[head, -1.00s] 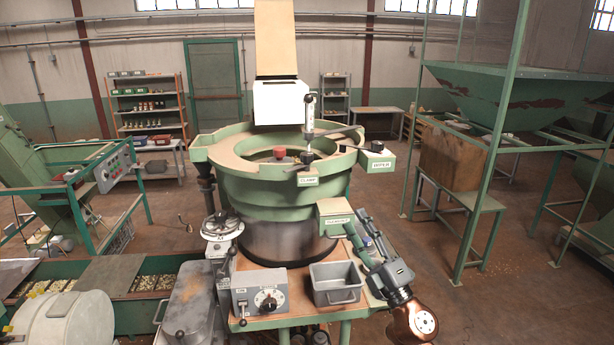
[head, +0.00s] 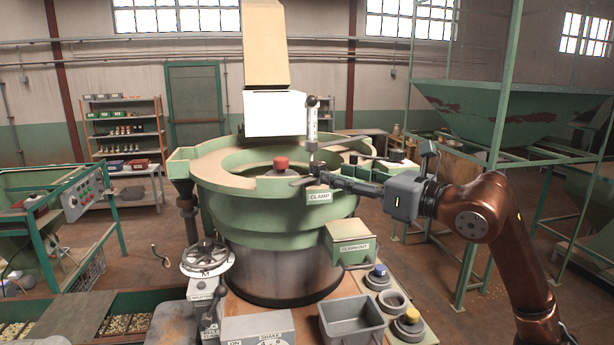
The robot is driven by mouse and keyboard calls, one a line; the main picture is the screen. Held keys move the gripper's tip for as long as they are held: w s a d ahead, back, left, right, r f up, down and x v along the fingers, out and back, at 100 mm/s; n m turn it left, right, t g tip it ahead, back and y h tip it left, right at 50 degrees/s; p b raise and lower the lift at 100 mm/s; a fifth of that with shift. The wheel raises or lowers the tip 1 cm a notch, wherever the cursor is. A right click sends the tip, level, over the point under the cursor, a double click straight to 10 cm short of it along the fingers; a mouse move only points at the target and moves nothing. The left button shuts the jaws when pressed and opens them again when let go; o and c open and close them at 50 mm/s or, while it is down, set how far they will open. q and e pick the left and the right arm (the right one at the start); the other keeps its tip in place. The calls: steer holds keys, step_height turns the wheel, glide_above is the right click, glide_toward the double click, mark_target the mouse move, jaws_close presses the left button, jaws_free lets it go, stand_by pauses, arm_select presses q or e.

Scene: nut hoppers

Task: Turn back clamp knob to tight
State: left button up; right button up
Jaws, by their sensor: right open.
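The green bowl feeder (head: 225,170) stands in the middle of the head view. A CLAMP label (head: 320,196) is on its front rim. The clamp's dark lever arm (head: 301,183) lies on the rim just above the label. A dark clamp knob beside it is mostly hidden behind my gripper. My right gripper (head: 322,174) reaches in from the right at rim height, with its fingers at the knob. It is open; whether the fingers touch the knob is too small to tell. My left gripper is not in view.
A red knob (head: 281,163) stands left of the clamp. An upright post with a gauge (head: 312,125) rises behind my fingers. Below are a green box (head: 350,241), a grey bin (head: 351,322) and a handwheel (head: 207,256). A green frame (head: 490,170) stands at right.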

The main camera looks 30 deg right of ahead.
mark_target(320, 163)
steer(key=shift+w+a+r+p, duration=0.2)
steer(key=shift+a+r+p, duration=0.2)
steer(key=shift+r+p, duration=0.25)
steer(key=p+x, duration=0.1)
steer(key=x, duration=0.2)
steer(key=shift+w+d+f+p, duration=0.1)
steer(key=shift+f+p, duration=0.05)
steer(key=shift+p, duration=0.15)
steer(key=shift+p+x, duration=0.4)
steer(key=shift+x, duration=0.75)
steer(key=shift+w+f, duration=0.2)
steer(key=shift+f, duration=0.05)
steer(key=shift+w, duration=0.1)
steer(key=c, duration=1.2)
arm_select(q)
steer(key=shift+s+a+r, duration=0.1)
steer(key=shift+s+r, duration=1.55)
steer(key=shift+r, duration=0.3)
arm_select(e)
jaws_close()
